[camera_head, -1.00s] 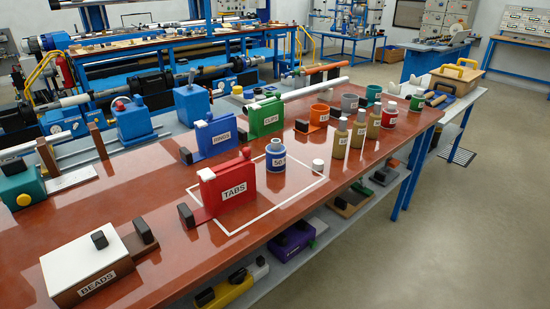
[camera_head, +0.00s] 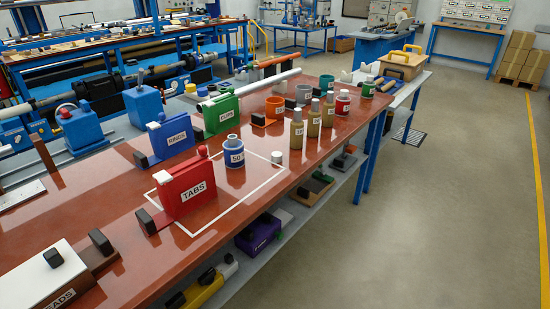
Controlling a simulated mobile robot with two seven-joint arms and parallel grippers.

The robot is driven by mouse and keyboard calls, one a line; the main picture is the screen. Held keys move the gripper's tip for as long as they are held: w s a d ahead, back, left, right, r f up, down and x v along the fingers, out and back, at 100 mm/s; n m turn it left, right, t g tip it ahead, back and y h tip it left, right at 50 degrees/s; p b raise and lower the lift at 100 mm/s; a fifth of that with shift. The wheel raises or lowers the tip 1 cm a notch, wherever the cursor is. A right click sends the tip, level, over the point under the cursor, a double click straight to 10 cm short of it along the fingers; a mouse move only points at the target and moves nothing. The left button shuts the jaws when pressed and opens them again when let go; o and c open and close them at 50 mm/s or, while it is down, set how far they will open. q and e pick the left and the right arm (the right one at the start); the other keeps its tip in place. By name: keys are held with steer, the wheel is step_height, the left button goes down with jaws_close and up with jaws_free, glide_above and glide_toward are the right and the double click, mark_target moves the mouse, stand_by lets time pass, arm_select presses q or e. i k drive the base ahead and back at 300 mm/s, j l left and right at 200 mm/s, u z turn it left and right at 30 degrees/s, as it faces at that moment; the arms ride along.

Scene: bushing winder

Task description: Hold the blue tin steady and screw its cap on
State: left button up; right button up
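The blue tin (camera_head: 234,158) stands upright on the red-brown bench top, inside a white outlined rectangle. Neither of my grippers is in view.
A red TABS holder (camera_head: 187,190) stands just left of the tin. Blue RINGS (camera_head: 170,138) and green holders (camera_head: 221,115) stand behind. Several tan bottles (camera_head: 297,130) stand to the right.

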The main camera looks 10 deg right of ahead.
mark_target(233, 148)
steer(key=u, duration=0.35)
steer(key=i+l+u, duration=0.1)
steer(key=l+u, duration=0.4)
steer(key=u, duration=0.2)
steer(key=l+u, duration=0.55)
steer(key=l, duration=0.35)
steer(key=k+l+u, duration=0.2)
steer(key=l, duration=0.8)
steer(key=k+l, duration=0.1)
steer(key=l, duration=0.4)
